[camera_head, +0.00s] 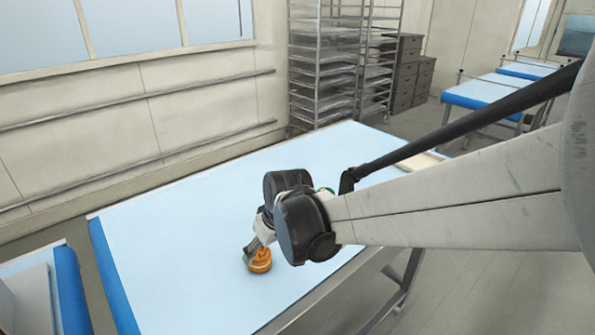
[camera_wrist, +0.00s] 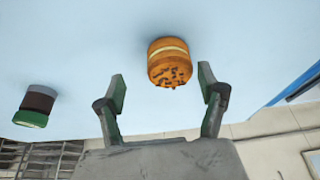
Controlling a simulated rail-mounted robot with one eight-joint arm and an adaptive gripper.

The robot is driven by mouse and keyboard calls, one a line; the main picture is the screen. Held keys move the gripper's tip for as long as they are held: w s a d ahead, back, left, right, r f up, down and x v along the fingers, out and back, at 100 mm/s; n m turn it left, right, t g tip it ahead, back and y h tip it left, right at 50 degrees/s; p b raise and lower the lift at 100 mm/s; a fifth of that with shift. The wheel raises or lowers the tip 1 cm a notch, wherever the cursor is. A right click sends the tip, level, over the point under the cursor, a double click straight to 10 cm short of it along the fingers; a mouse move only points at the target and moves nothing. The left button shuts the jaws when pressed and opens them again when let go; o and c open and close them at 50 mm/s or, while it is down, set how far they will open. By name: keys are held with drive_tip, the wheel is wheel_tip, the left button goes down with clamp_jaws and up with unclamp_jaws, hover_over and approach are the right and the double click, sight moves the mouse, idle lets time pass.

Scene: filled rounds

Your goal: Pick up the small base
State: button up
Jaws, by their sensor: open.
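An orange-brown round (camera_wrist: 169,72) with a pale band around its side and dark flecks on its near face is in the wrist view. It also shows on the light-blue table in the head view (camera_head: 260,263). A second round (camera_wrist: 36,107), dark brown with a pale band and a green face, is at the left of the wrist view. I cannot tell which is the small base. My gripper (camera_wrist: 161,76) is open and empty, its two fingers on either side of the orange round's line, apparently just short of it. In the head view, my arm hides part of the table.
The light-blue table (camera_head: 180,240) is mostly clear to the left and behind. A pale flat board (camera_head: 420,165) lies at its right end, partly behind my arm. A wire rack with trays (camera_head: 325,75) stands beyond the table, and a wall with rails runs along the left.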

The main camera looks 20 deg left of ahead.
sight(260, 253)
drive_tip(key=shift+s+a+f+b, duration=0.1)
drive_tip(key=shift+a+f+b, duration=0.25)
drive_tip(key=shift+f, duration=0.35)
drive_tip(key=shift+s+a+f+b, duration=0.15)
drive_tip(key=shift+a+f+b, duration=0.2)
drive_tip(key=shift+f, duration=0.3)
drive_tip(key=shift+s+a+f+b, duration=0.1)
drive_tip(key=shift+a+f+b, duration=0.15)
drive_tip(key=shift+a+f, duration=0.35)
drive_tip(key=shift+d, duration=0.2)
drive_tip(key=c, duration=0.8)
